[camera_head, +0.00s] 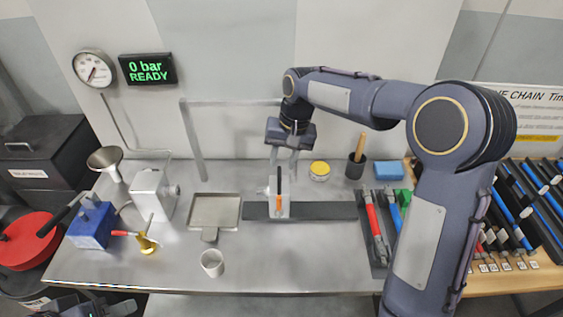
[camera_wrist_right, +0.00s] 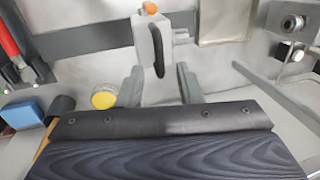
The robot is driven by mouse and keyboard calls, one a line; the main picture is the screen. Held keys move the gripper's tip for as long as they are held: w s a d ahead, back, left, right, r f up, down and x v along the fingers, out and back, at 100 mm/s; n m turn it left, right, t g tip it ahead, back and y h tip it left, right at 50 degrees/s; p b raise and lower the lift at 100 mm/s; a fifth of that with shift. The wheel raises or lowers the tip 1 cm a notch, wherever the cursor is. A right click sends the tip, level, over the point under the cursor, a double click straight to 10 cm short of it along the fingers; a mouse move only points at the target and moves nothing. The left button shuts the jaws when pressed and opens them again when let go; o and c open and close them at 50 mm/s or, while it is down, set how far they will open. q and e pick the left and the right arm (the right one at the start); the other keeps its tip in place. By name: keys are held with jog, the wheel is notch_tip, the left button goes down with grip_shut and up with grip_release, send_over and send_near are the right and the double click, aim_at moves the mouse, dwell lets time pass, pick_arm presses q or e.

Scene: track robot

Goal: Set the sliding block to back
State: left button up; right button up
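The sliding block (camera_head: 271,210) is a light grey block on a dark flat rail (camera_head: 325,211) near the middle of the bench. A black upright handle and an orange tip show on it. In the right wrist view the block (camera_wrist_right: 143,45) stands beyond the fingers, roughly in line with the gap between them. My right gripper (camera_head: 284,172) points down just behind the block, its fingers apart and empty; the right wrist view (camera_wrist_right: 160,88) also shows it open. Whether a finger touches the block I cannot tell. Dark parts of my left arm (camera_head: 95,305) show at the bottom left edge; its fingers are not clear.
A metal tray (camera_head: 214,211) lies left of the rail, and a white cup (camera_head: 212,263) stands in front. Red- and blue-handled tools (camera_head: 376,230) lie at the rail's right end. A yellow tin (camera_head: 319,171) and a dark pot (camera_head: 355,168) stand behind. The front middle bench is clear.

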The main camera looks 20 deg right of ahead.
aim_at(273, 191)
jog(key=shift+w+a+f, duration=0.1)
jog(key=shift+a+f, duration=0.05)
jog(key=shift+f, duration=0.55)
jog(key=shift+a+f, duration=0.1)
jog(key=shift+f, duration=0.6)
grip_shut()
